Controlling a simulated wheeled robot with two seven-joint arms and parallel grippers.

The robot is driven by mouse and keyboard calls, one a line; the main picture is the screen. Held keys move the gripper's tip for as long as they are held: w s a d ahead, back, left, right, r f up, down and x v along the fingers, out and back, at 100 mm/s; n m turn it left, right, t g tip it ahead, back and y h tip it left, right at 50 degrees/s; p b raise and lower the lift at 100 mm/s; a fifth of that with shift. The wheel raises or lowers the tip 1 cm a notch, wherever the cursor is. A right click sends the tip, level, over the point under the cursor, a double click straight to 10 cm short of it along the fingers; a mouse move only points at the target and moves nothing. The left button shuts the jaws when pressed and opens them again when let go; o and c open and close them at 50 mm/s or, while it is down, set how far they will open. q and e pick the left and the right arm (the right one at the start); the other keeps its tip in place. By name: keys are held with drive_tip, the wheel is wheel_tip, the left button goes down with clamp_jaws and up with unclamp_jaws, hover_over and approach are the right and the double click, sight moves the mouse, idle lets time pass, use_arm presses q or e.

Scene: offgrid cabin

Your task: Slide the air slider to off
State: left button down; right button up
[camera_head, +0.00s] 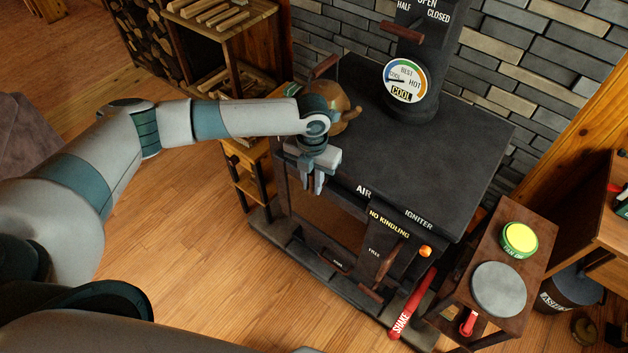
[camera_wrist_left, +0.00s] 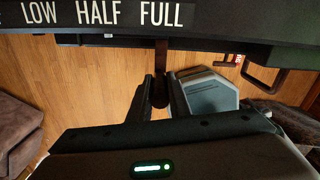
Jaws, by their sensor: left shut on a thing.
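The black stove (camera_head: 440,130) stands in the middle of the head view, with the label AIR (camera_head: 364,191) along its front edge. In the left wrist view, the words LOW, HALF and FULL run along that edge. The air slider's dark brown handle (camera_wrist_left: 161,62) hangs below the edge, in line with FULL. My left gripper (camera_head: 312,190) is at the left part of the stove's front edge, pointing down. In the left wrist view its fingers (camera_wrist_left: 161,88) are shut on the handle, one on each side. The gripper hides the handle in the head view. My right gripper is not in view.
A round gauge (camera_head: 404,80) sits on the flue. A copper-coloured kettle (camera_head: 340,105) is behind my left wrist. Below are a NO KINDLING panel (camera_head: 388,225) and a red SHAKE handle (camera_head: 408,303). A small side table (camera_head: 525,255) stands at right.

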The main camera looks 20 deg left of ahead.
use_arm(q)
drive_tip(key=shift+w+a, duration=0.15)
drive_tip(key=shift+a, duration=0.35)
drive_tip(key=shift+w+a, duration=0.35)
drive_tip(key=shift+a, duration=0.7)
drive_tip(key=shift+w+a, duration=0.3)
drive_tip(key=shift+a, duration=0.45)
